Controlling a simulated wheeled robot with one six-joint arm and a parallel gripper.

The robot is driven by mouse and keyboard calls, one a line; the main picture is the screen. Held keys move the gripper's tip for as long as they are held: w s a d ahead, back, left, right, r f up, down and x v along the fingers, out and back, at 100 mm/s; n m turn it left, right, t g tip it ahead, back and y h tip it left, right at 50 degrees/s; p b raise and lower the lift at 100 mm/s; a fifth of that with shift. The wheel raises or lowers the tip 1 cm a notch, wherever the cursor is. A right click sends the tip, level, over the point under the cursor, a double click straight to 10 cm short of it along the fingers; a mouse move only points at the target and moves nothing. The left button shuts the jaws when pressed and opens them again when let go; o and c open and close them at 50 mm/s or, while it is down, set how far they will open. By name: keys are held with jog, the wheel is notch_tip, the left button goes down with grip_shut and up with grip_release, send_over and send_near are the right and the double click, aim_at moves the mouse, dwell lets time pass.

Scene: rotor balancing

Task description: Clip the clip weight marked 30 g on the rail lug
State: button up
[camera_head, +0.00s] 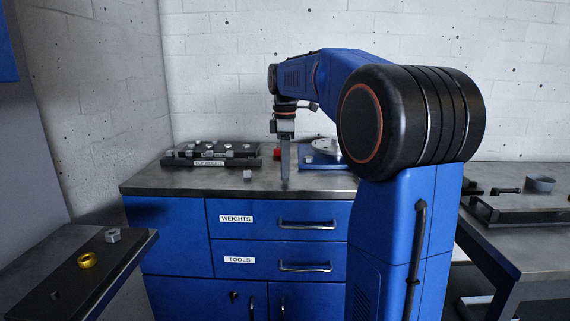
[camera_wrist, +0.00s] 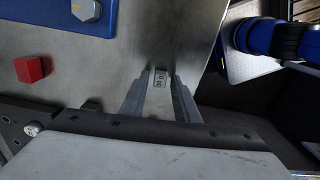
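My gripper (camera_wrist: 161,74) points down over the metal counter, near its front edge; in the head view (camera_head: 285,188) its fingers look like one narrow grey bar. Another small grey block (camera_head: 247,175) sits on the counter, left of my gripper. I cannot single out the rail lug in either view.
A dark rack (camera_head: 177,162) labelled for clip weights stands at the counter's back left. A red block (camera_head: 277,153) and a blue base with a pale disc (camera_head: 325,147) stand behind my gripper. A side table holds a brass ring (camera_head: 87,259) and a nut (camera_head: 112,235). Another bench (camera_head: 530,255) is right.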

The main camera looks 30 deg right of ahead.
jog(key=shift+c, duration=0.7)
grip_shut()
jog(key=shift+r, duration=0.35)
jog(key=shift+r, duration=0.55)
jog(key=shift+r, duration=0.1)
jog(key=shift+r, duration=1.9)
